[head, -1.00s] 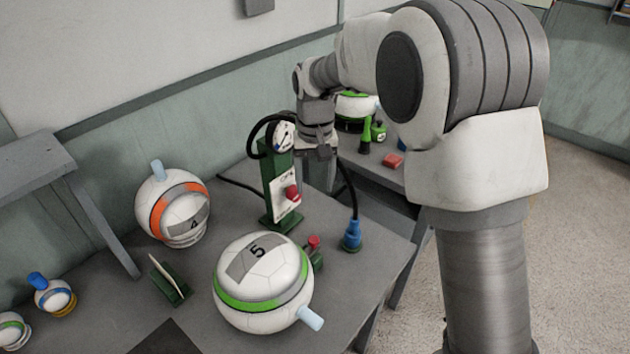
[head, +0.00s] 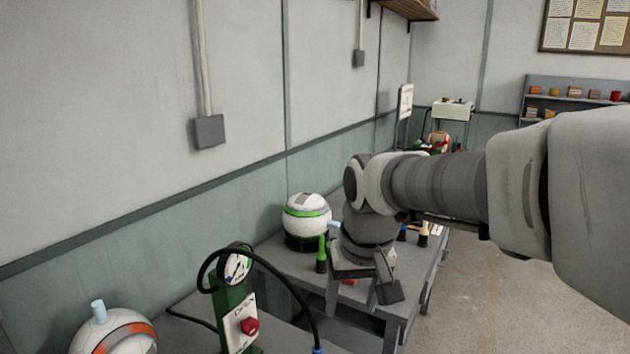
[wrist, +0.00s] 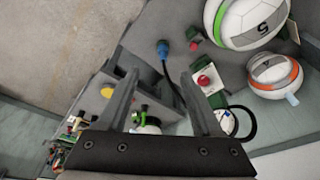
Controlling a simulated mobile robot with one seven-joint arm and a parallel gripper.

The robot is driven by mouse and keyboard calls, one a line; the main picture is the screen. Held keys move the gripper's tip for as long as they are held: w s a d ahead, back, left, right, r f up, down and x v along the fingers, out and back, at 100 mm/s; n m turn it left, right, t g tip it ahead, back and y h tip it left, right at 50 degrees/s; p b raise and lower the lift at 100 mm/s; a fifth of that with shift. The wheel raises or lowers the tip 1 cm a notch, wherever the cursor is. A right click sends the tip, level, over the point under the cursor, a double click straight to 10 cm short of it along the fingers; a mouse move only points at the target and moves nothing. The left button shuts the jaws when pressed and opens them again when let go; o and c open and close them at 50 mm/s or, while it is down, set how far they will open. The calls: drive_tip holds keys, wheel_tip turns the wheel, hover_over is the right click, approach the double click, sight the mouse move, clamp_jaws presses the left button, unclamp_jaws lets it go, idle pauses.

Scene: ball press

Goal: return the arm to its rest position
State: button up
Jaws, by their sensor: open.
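My gripper (head: 367,288) is open and empty in the head view, pointing down above the front edge of the far table. My arm reaches in from the right. In the wrist view my two fingers (wrist: 158,97) stand apart with nothing held between them. Below and beyond them are the tables with the green pump stand and the balls. No rest position is marked in view.
A green stand with gauge, red button (head: 250,326) and black hose is at lower left. An orange-banded ball (head: 113,335) is left of it. A green-banded ball (head: 307,216) sits on the far table (head: 400,300). Open floor (head: 480,300) lies to the right.

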drive_tip(key=s+d+t, duration=0.1)
drive_tip(key=s+d, duration=0.3)
drive_tip(key=s, duration=0.3)
drive_tip(key=s+d+m+t, duration=0.1)
drive_tip(key=s+d, duration=0.3)
drive_tip(key=s, duration=0.3)
drive_tip(key=shift+d+t+h, duration=0.15)
drive_tip(key=shift+t+h, duration=0.15)
drive_tip(key=shift+t, duration=0.1)
idle(1.0)
